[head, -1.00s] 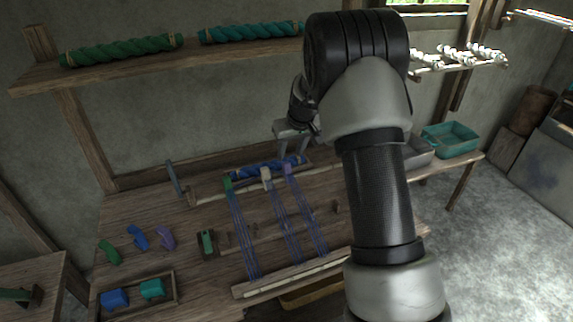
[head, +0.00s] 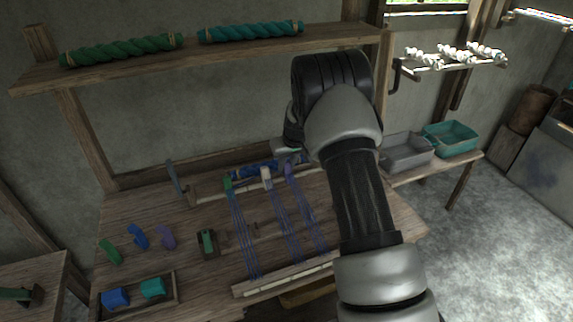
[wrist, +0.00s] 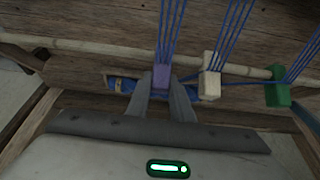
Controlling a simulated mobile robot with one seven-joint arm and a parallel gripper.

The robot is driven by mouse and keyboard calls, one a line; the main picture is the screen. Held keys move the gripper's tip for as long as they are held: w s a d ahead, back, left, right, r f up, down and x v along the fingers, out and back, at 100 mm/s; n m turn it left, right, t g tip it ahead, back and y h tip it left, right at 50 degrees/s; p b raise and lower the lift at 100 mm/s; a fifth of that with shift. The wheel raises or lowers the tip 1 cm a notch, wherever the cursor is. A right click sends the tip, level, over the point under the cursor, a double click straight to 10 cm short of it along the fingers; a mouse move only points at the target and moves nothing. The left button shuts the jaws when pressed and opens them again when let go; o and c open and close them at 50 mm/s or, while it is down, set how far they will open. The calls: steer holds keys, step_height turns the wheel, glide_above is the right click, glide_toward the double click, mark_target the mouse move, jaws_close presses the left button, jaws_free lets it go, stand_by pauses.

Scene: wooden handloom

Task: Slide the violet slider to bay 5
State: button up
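The violet slider (wrist: 162,78) is a small block on a bundle of blue threads, at the loom's far bar. In the head view the violet slider (head: 289,168) is the rightmost of three sliders. My gripper (wrist: 162,88) has a finger on each side of it, with the tips close to its flanks; whether they press on it I cannot tell. In the head view my arm hides most of the gripper. A white slider (wrist: 210,82) and a green slider (wrist: 278,90) sit along the same bar. Bay numbers cannot be read.
A blue yarn roll (head: 250,171) lies behind the bar. An upright post (head: 174,177) stands left of the loom. A wooden tray (head: 168,298) with blue and teal blocks and several loose pieces lie at the table's left. Grey and teal bins stand at right.

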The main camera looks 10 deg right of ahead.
jaws_close()
steer(key=shift+w+d+f+b, duration=0.1)
steer(key=shift+d+b, duration=0.2)
steer(key=shift+d, duration=0.15)
steer(key=w+d+b, duration=0.3)
steer(key=d+b, duration=0.1)
steer(key=d, duration=1.1)
steer(key=o, duration=0.6)
jaws_free()
steer(key=shift+a, duration=0.1)
steer(key=shift+o, duration=0.2)
step_height(320, 180, up, 10)
